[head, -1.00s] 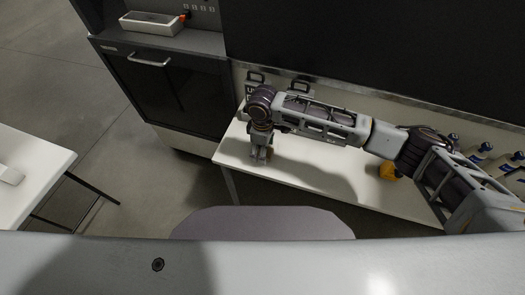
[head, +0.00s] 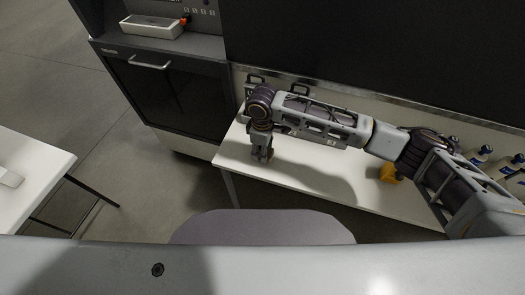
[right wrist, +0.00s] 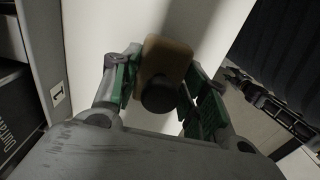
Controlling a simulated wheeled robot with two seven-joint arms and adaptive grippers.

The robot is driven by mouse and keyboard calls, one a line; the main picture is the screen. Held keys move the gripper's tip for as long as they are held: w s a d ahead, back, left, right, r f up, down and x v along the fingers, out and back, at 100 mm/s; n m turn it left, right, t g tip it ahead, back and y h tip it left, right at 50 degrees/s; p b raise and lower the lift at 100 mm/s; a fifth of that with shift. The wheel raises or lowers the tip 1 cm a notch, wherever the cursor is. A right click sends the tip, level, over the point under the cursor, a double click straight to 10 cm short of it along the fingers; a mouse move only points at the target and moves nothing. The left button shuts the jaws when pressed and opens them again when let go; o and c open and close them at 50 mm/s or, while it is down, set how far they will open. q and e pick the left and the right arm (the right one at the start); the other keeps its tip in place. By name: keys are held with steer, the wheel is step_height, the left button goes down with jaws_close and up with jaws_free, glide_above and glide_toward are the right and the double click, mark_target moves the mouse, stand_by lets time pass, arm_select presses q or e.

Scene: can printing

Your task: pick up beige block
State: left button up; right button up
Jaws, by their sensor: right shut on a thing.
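The beige block (right wrist: 168,58) shows in the right wrist view between the two fingers of my right gripper (right wrist: 158,92). A dark round part (right wrist: 158,95) is on the block's near side. My right gripper is shut on the block, with green-padded fingers on either side of it. In the head view my right gripper (head: 262,156) points down over the left end of the white table (head: 310,165); the block is mostly hidden there. Whether the block touches the table cannot be told. My left gripper is not in view.
A yellow-orange object (head: 390,173) sits farther right on the table, near my right arm. Several bottles with blue parts (head: 482,153) stand at the back right. A dark cabinet (head: 170,85) with a white tray (head: 151,27) stands left. Another white table (head: 30,170) is at far left.

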step_height(320, 180, up, 9)
steer(key=shift+f, duration=0.15)
stand_by(0.4)
steer(key=o, duration=0.4)
steer(key=shift+c, duration=1)
steer(key=shift+a, duration=0.1)
